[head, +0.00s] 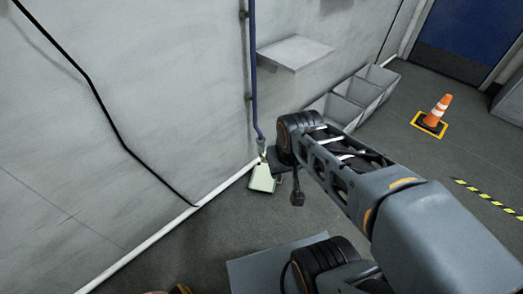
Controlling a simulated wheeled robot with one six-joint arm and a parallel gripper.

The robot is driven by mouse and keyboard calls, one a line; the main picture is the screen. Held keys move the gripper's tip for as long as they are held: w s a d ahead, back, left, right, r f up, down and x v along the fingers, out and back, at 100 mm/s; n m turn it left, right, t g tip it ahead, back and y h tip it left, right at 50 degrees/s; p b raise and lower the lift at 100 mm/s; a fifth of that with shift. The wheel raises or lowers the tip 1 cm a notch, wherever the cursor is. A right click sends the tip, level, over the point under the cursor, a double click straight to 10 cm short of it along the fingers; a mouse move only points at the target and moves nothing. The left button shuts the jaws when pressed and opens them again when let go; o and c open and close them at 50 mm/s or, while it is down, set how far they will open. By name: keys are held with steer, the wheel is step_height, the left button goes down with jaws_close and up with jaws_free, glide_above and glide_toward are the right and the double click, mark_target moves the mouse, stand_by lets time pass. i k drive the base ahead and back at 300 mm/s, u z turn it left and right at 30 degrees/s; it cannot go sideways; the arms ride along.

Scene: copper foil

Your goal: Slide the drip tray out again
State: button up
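A pale, whitish-green tray-like object (263,178), which looks like the drip tray, sits low against the foot of the wall, under the lower end of a blue pipe (254,80). My arm reaches in from the lower right, and its end hangs just right of the tray. My gripper (291,188) shows only as small dark parts beside the tray's right edge. I cannot tell whether it touches the tray or whether its fingers are open or shut. My wrist hides some of the area to the right of the tray.
A grey shelf (295,52) juts from the wall above. Grey open bins (355,94) stand along the wall behind my arm. An orange traffic cone (437,111) stands at right. A black cable (112,126) runs down the wall at left. The floor left of my arm is mostly clear.

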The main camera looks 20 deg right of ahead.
mark_target(260, 180)
steer(key=u, duration=0.55)
steer(key=i, duration=1.15)
steer(key=z, duration=0.1)
